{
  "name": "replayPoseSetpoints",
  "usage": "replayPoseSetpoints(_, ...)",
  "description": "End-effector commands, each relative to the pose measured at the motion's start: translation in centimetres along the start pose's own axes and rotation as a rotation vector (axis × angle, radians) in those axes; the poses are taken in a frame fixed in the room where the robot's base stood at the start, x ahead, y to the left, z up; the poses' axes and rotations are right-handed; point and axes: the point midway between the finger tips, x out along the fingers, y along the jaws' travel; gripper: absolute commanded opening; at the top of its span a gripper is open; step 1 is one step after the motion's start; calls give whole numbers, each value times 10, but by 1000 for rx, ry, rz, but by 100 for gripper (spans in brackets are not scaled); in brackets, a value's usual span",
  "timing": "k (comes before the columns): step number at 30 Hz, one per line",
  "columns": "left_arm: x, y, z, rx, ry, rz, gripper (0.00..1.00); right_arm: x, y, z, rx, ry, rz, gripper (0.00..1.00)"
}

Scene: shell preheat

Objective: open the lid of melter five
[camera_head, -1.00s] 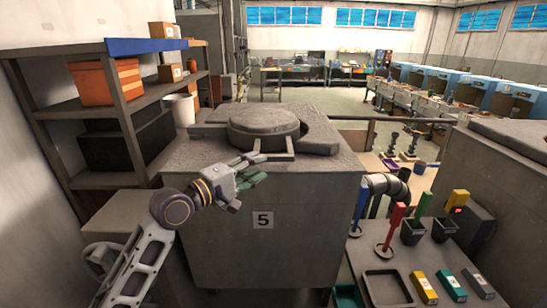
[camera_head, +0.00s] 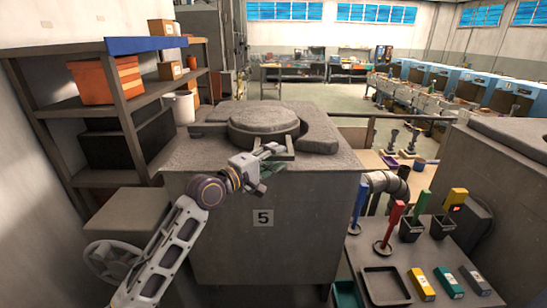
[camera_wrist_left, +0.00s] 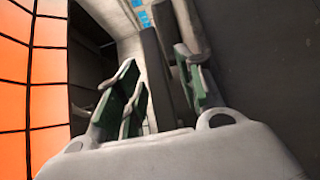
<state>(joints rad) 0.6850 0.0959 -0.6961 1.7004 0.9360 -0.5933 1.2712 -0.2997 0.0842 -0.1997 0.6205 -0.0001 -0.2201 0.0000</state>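Melter five (camera_head: 310,225) is a grey block with a "5" plate on its front. Its round grey lid (camera_head: 263,122) lies flat and shut on top, with a handle frame (camera_head: 283,156) jutting toward me. My left gripper (camera_head: 274,163) is at this handle, at the melter's front top edge. In the left wrist view its green-padded fingers (camera_wrist_left: 165,90) are apart, and a grey bar (camera_wrist_left: 158,70) shows between them. I cannot tell whether the pads touch the bar. My right gripper is not in view.
A shelf (camera_head: 125,95) with boxes stands at the left. A bench (camera_head: 440,255) with coloured tools, cups and a black tray stands at the right. Another grey block (camera_head: 500,170) rises at the far right. A handwheel (camera_head: 112,258) is at lower left.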

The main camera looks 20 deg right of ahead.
Motion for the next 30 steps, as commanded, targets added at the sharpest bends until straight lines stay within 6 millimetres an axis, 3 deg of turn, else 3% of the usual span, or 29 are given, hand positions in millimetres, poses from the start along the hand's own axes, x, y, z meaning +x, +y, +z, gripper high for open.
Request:
replayPoseSetpoints(6,0,0,0,0,0,0,38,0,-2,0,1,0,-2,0)
replayPoseSetpoints(15,0,0,0,0,0,0,0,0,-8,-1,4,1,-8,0)
replayPoseSetpoints(30,-3,-1,0,0,-5,-1,0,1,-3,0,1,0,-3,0)
